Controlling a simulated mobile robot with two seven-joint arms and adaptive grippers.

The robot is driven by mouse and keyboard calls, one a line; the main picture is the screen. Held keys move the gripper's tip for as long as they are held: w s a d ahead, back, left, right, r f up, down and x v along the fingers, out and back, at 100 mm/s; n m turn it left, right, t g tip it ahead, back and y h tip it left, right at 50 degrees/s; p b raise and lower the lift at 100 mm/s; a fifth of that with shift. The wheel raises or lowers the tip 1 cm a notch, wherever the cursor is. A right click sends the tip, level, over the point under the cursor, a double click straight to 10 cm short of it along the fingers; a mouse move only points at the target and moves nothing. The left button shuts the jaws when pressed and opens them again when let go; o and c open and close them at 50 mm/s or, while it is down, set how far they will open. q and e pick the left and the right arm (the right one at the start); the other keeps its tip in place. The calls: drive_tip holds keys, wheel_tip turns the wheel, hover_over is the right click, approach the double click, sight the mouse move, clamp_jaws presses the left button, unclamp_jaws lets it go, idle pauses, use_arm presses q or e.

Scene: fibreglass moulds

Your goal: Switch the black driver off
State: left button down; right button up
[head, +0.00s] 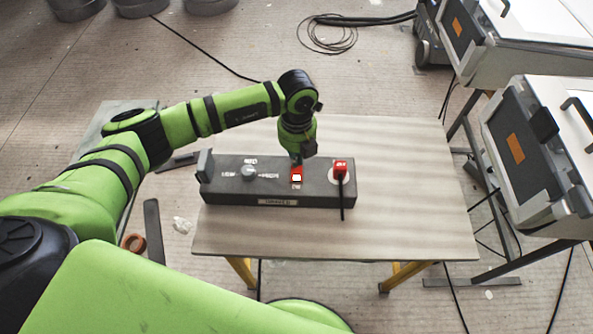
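The black driver (228,188) is a long dark box lying on the table. Its top has a grey round knob (249,172) at the left, a red rocker switch (297,172) with a bright white-lit face right of the middle, and a red plug-like part (340,168) in a pale round socket at the right, with a black lead hanging over the front. My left gripper (297,160) points down just at the far edge of the rocker switch. Whether it touches the switch is unclear. Its fingers are small and dark, and their opening cannot be made out. My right gripper is out of view.
The table (420,215) is bare to the right of and in front of the driver. Grey machines (530,150) on stands are close at the right. A coiled black cable (327,38) lies on the floor behind. Grey round containers (143,6) stand at the top left.

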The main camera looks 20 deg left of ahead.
use_arm(q)
drive_tip(key=shift+f+b, duration=0.35)
drive_tip(key=shift+f, duration=0.15)
drive_tip(key=shift+r+p, duration=2.6)
drive_tip(key=shift+r, duration=1)
drive_tip(key=shift+f, duration=0.1)
